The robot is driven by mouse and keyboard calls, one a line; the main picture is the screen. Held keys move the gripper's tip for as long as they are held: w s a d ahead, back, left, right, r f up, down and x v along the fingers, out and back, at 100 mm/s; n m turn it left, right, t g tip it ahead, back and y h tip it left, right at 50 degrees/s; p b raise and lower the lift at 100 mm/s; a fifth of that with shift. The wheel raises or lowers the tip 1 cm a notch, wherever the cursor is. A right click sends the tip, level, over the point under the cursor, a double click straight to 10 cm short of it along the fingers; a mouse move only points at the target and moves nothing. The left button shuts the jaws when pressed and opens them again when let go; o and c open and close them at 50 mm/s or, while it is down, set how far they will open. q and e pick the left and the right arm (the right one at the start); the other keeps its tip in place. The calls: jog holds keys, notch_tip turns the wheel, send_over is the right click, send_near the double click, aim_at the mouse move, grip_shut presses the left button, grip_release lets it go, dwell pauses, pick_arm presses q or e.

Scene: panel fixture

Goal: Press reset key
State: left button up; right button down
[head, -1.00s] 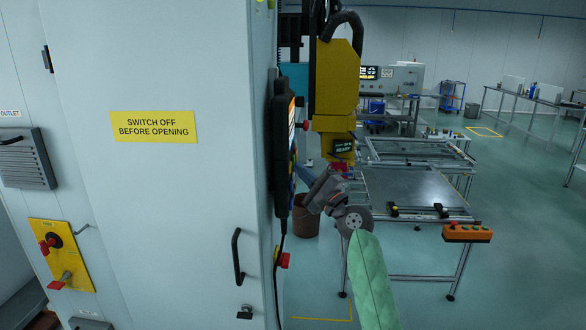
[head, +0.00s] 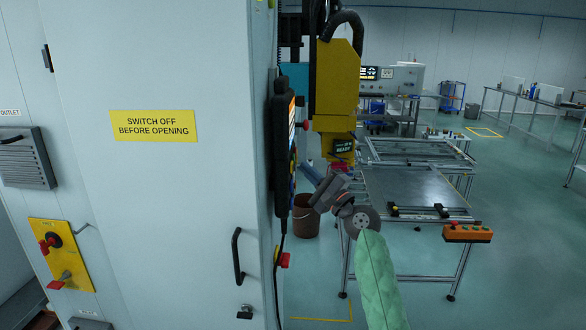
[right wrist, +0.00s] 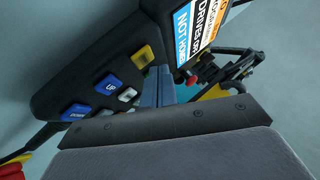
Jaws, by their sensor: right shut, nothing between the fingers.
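A black control pendant (head: 282,160) hangs on the side of the grey cabinet and shows edge-on in the head view. The right wrist view shows its keypad face (right wrist: 75,75) with a yellow key (right wrist: 142,56), blue UP key (right wrist: 108,84), another blue key (right wrist: 76,112) and white keys (right wrist: 127,94). I cannot read which key is reset. My right gripper (head: 306,170) is shut and empty, just right of the pendant. Its bluish fingertips (right wrist: 158,82) appear near the yellow and white keys; I cannot tell whether they touch. My left gripper is out of view.
The grey cabinet (head: 190,220) fills the left, with a black handle (head: 237,256) and a yellow switch plate (head: 62,255). A yellow machine head (head: 337,80) stands behind the pendant. A metal table (head: 410,190) and orange button box (head: 468,233) are at right.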

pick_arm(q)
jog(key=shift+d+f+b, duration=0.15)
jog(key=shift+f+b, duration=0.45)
pick_arm(e)
jog(key=shift+d, duration=2.5)
